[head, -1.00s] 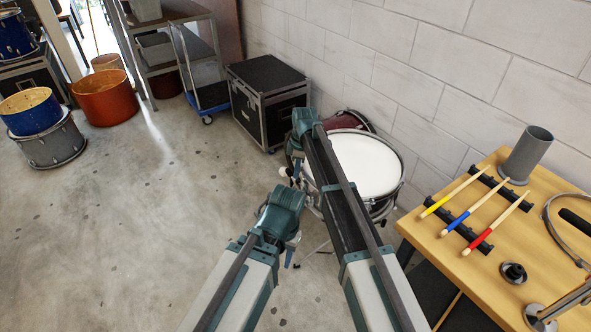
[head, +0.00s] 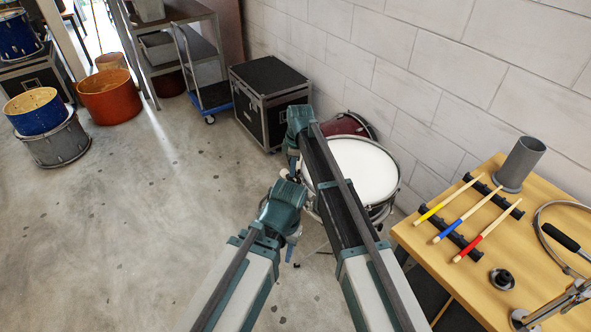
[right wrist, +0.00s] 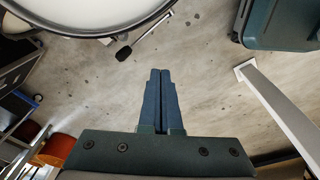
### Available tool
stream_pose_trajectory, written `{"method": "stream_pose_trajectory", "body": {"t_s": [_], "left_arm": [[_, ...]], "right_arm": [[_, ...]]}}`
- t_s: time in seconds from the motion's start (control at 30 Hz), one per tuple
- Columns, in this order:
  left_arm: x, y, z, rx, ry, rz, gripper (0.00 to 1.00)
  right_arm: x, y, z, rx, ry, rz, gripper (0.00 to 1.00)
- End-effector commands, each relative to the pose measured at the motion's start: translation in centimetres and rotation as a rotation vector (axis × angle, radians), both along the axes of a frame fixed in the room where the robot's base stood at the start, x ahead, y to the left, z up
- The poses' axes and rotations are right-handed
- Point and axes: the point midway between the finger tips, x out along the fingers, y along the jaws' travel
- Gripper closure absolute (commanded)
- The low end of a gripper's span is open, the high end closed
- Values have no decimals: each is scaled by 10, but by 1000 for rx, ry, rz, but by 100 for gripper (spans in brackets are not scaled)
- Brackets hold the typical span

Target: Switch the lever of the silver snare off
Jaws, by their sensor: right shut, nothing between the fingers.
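A snare drum (head: 365,168) with a white head and a metal rim stands by the wall, partly behind my right arm. It also shows at the upper left of the right wrist view (right wrist: 70,12). I cannot make out its lever in either view. My right gripper (head: 291,170) points down just left of the drum, seen small beyond the arm. In the right wrist view its blue fingers (right wrist: 160,95) are shut with nothing between them, below and right of the drum rim. My left wrist is lower and nearer in the head view; its fingers are not clear.
A dark red drum (head: 347,125) sits behind the snare, and a black case (head: 270,100) stands at the wall. A wooden table (head: 470,285) with drumsticks and a grey cup is at the right. A rubber-tipped leg (right wrist: 124,53) shows beside the drum.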

Motion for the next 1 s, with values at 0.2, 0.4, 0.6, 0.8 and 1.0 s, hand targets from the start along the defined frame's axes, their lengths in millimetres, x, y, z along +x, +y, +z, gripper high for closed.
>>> {"method": "stream_pose_trajectory", "body": {"t_s": [0.2,0.4,0.6,0.8,1.0], "left_arm": [[0,0,42,0,0,0,56],[0,0,62,0,0,0,56],[0,0,64,0,0,0,56],[0,0,63,0,0,0,56],[0,0,63,0,0,0,56]], "right_arm": [[15,8,42,0,0,0,100],[23,12,62,0,0,0,100],[25,13,64,0,0,0,100],[24,13,63,0,0,0,100],[23,12,63,0,0,-4,100]]}}
